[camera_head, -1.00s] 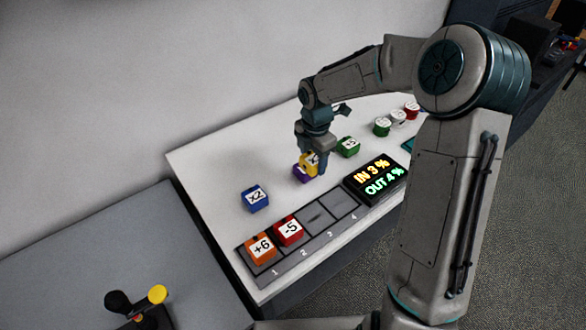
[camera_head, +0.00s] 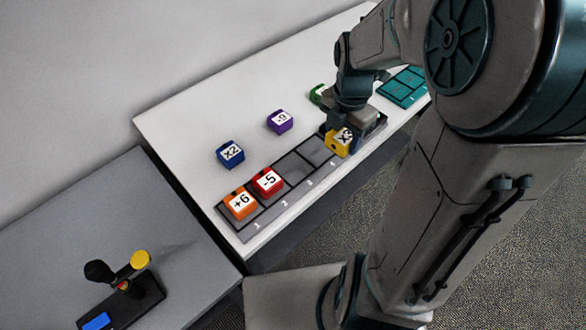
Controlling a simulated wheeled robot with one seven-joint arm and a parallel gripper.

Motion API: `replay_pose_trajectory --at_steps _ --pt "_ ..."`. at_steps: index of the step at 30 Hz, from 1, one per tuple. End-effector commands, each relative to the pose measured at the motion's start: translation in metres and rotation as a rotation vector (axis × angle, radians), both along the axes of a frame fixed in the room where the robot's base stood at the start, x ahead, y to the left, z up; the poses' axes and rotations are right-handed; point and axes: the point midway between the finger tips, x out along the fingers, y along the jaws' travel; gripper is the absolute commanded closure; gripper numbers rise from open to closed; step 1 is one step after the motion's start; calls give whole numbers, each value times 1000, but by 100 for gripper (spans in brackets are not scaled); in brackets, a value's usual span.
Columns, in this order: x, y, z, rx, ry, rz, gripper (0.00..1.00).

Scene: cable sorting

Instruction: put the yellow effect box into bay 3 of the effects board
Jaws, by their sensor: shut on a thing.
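The yellow effect box (camera_head: 337,145), marked x3, is held in my gripper (camera_head: 345,131), which is shut on it. The box is by the right end of the effects board (camera_head: 246,234), close to bay 4 (camera_head: 315,150); I cannot tell whether it touches anything below. Bay 3 (camera_head: 293,166) is empty, and so is bay 4. An orange box (camera_head: 240,203), marked +6, sits in bay 1 and a red box (camera_head: 267,182), marked -5, in bay 2. My gripper and wrist hide most of the display behind the yellow box.
A blue box (camera_head: 231,154) and a purple box (camera_head: 280,121) stand behind the board. A green box (camera_head: 317,94) is partly hidden by my wrist. A teal tray (camera_head: 403,88) lies farther right. A joystick unit (camera_head: 125,290) is on the grey table at left.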

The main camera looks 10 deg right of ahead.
Motion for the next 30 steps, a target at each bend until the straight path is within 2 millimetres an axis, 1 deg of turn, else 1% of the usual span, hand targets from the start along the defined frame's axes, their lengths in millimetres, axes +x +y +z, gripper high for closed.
replay_pose_trajectory --at_steps 2,5,8,15,18,21,26,30 --pt "-6 -2 0 -2 -1 -2 74" --pt "-8 3 -3 0 2 -1 74" --pt "-3 18 -13 2 5 1 74" --pt "18 70 -47 2 5 3 74" --pt "25 88 -59 1 4 2 74" --pt "30 99 -66 1 3 -1 74" --pt "33 105 -74 -1 3 -5 74" --pt "32 106 -95 -1 4 -3 74"
